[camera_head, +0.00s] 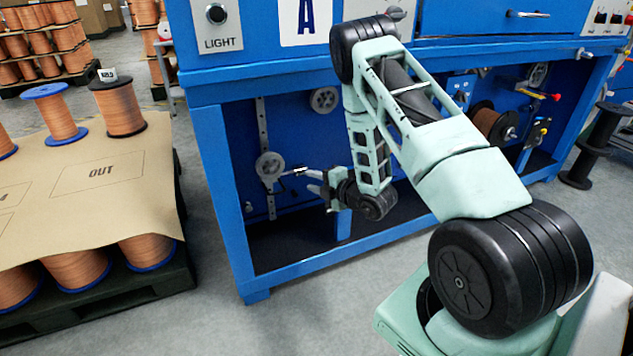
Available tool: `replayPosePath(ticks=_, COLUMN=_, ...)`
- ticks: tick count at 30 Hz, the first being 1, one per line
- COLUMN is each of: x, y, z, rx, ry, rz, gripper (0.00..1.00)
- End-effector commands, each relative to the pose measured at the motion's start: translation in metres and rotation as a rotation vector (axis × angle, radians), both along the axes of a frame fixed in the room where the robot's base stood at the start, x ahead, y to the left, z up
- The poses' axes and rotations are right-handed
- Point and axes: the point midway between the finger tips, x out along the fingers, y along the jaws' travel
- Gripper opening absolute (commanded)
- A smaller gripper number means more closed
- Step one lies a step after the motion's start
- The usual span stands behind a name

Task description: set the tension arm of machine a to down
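Machine A (210,120) is the blue frame with a white plate lettered "A" (305,18). In its open lower bay, a grey pulley (269,166) sits in front of a slotted vertical rail. A thin light bar (299,171) shows between this pulley and my gripper; I cannot tell whether it is the tension arm or part of my gripper. My gripper (312,180) is inside the bay, just right of the pulley, pointing left. Its fingers are small and partly blurred, so I cannot tell whether they are open or touching anything. My arm hides the middle of the bay.
Another pulley (324,100) sits higher in the bay. A copper spool (492,124) and red- and yellow-tipped levers are at the right. A pallet covered with brown sheet (95,215) and holding copper spools stands left. Grey floor (240,325) is clear in front.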

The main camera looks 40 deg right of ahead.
Motion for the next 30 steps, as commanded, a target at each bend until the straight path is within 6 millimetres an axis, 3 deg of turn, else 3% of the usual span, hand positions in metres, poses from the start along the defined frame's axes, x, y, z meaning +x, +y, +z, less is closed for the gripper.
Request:
replayPosePath(ticks=7, x=-0.0068, y=-0.0009, z=0.0017, rx=0.000, ry=-0.001, rz=-0.001, gripper=0.31)
replayPosePath(ticks=30, x=-0.0017, y=0.0055, z=0.0052, rx=0.015, ry=0.016, rz=-0.001, gripper=0.31)
